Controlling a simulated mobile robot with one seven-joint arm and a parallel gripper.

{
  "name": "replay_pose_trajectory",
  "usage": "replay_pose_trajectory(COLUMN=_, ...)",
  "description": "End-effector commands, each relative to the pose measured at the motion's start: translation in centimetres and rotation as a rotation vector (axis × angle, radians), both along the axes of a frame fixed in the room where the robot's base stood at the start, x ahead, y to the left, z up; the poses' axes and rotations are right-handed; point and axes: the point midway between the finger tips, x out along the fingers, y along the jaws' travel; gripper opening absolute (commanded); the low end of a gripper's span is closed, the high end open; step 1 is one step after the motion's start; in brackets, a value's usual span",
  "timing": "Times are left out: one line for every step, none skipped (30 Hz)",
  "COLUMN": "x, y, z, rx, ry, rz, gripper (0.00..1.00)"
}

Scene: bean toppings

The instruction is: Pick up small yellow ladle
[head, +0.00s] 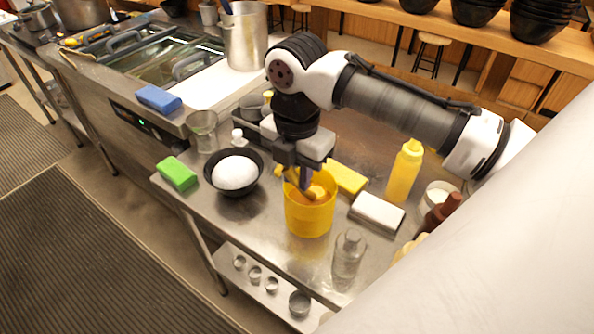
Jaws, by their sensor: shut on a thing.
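The small yellow ladle (292,177) shows only in part, at the mouth of a yellow tub (310,221) on the steel table. My gripper (304,182) points down over the tub, with its fingertips at the rim. It is shut on the ladle. The jaws and the tub wall hide much of the ladle, and I cannot tell how deep its bowl sits.
A black bowl with a white mound (235,173) stands left of the tub. A yellow block (346,178), a white block (377,212), a yellow squeeze bottle (404,173) and a clear bottle (348,254) stand to the right. A green sponge (178,173) lies at the left edge.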

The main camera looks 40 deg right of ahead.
Motion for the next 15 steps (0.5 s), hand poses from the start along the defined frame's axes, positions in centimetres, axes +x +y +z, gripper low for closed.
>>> replay_pose_trajectory(x=0.0, y=0.0, z=1.2, rx=0.001, ry=-0.002, rz=0.001, gripper=0.0)
replay_pose_trajectory(x=0.0, y=0.0, z=1.5, rx=0.002, ry=-0.002, rz=0.001, gripper=0.0)
replay_pose_trajectory(x=0.0, y=0.0, z=2.0, rx=0.002, ry=-0.002, rz=0.001, gripper=0.0)
replay_pose_trajectory(x=0.0, y=0.0, z=2.4, rx=0.002, ry=-0.002, rz=0.001, gripper=0.0)
replay_pose_trajectory(x=0.0, y=0.0, z=2.7, rx=0.002, ry=-0.002, rz=0.001, gripper=0.0)
replay_pose_trajectory(x=0.0, y=0.0, z=3.2, rx=0.002, ry=-0.002, rz=0.001, gripper=0.0)
replay_pose_trajectory(x=0.0, y=0.0, z=3.6, rx=0.002, ry=-0.003, rz=0.001, gripper=0.0)
replay_pose_trajectory(x=0.0, y=0.0, z=4.0, rx=0.002, ry=-0.003, rz=0.001, gripper=0.0)
replay_pose_trajectory(x=0.0, y=0.0, z=4.4, rx=0.002, ry=-0.002, rz=0.001, gripper=0.0)
replay_pose_trajectory(x=0.0, y=0.0, z=4.9, rx=0.002, ry=-0.002, rz=0.001, gripper=0.0)
replay_pose_trajectory(x=0.1, y=0.0, z=5.7, rx=0.001, ry=-0.004, rz=0.001, gripper=0.0)
replay_pose_trajectory(x=0.1, y=0.0, z=6.6, rx=0.001, ry=-0.003, rz=0.001, gripper=0.0)
replay_pose_trajectory(x=0.1, y=0.0, z=7.2, rx=0.002, ry=-0.003, rz=0.001, gripper=0.0)
replay_pose_trajectory(x=0.1, y=0.0, z=7.7, rx=0.002, ry=-0.003, rz=0.0, gripper=0.0)
replay_pose_trajectory(x=0.1, y=0.0, z=8.1, rx=0.0, ry=-0.004, rz=0.0, gripper=0.0)
